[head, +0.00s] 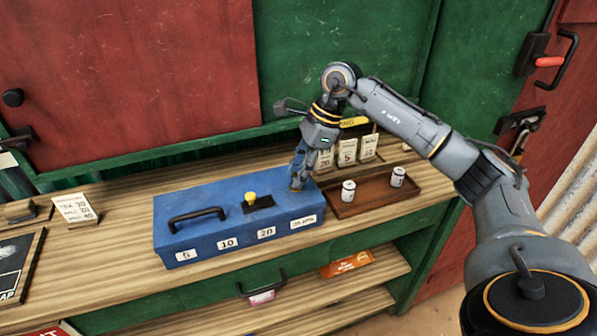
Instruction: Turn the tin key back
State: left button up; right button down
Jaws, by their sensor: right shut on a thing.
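The blue cash tin (195,238) stands closed on the wooden counter. It has a black handle and a yellow knob (250,197) on a black plate on its lid, and number labels along its front. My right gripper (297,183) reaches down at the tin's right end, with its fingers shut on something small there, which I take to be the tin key. The fingers hide the key, so its angle cannot be seen. My left gripper is not in view.
A brown tray (372,203) with two white cans (348,191) (398,177) stands close to the right of the tin. Small price cards (347,151) stand behind it. Another price card (75,208) stands at left. The counter between that card and the tin is clear.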

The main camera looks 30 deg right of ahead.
jog(key=shift+n, duration=0.6)
jog(key=c, duration=1)
grip_release()
jog(key=v, duration=1.2)
jog(key=shift+w, duration=0.2)
